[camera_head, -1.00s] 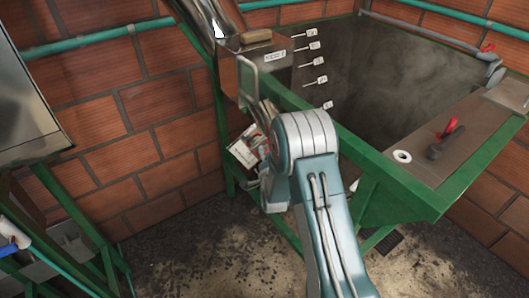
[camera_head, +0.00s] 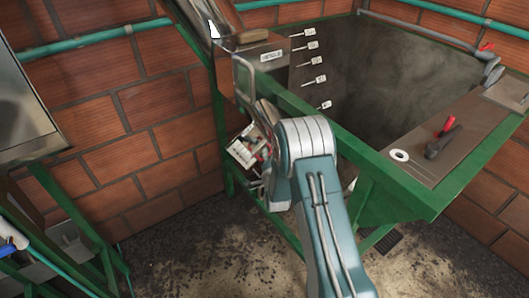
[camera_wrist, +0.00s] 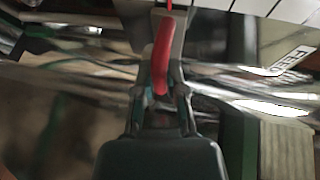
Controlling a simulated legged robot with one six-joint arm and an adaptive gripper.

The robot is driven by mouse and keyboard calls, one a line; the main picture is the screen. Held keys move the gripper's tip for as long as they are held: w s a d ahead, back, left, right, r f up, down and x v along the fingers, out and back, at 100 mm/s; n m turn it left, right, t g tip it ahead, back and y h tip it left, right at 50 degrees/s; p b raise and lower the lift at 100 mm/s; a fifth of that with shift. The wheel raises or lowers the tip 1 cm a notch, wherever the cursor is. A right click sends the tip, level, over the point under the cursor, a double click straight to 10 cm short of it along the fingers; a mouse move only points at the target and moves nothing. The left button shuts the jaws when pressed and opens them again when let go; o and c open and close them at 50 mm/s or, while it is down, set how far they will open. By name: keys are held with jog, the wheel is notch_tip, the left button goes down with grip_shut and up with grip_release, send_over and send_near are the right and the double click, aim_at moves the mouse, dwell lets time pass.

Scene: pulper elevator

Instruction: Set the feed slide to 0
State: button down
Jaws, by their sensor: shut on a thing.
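In the wrist view my gripper (camera_wrist: 161,98) is shut on a red handle (camera_wrist: 163,50), its lower end between the fingertips. The handle stands in front of a grey metal strip. A thin red pointer (camera_wrist: 169,4) shows above it at the top edge. A white scale (camera_wrist: 255,8) with dark division lines runs from there to the right; no numbers are readable. A white label (camera_wrist: 293,60) seems to read FEED. In the head view my arm hides the gripper and the handle.
A metal box (camera_head: 265,55) and a bare metal loop (camera_head: 244,78) stand at the green tank frame (camera_head: 335,135). A lever with a red grip (camera_head: 447,126) is on the right ledge. Brick walls (camera_head: 150,110) surround it.

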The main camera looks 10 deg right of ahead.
jog(key=shift+w+d+f, duration=0.1)
jog(key=shift+d+f, duration=0.1)
jog(key=shift+f, duration=0.45)
jog(key=shift+w+d+f, duration=0.1)
jog(key=shift+d+f, duration=0.1)
jog(key=shift+f, duration=0.4)
jog(key=shift+s, duration=0.1)
jog(key=c, duration=0.7)
grip_release()
jog(key=shift+f, duration=0.15)
jog(key=s, duration=1.1)
jog(key=shift+s+a, duration=0.3)
jog(key=shift+a, duration=0.05)
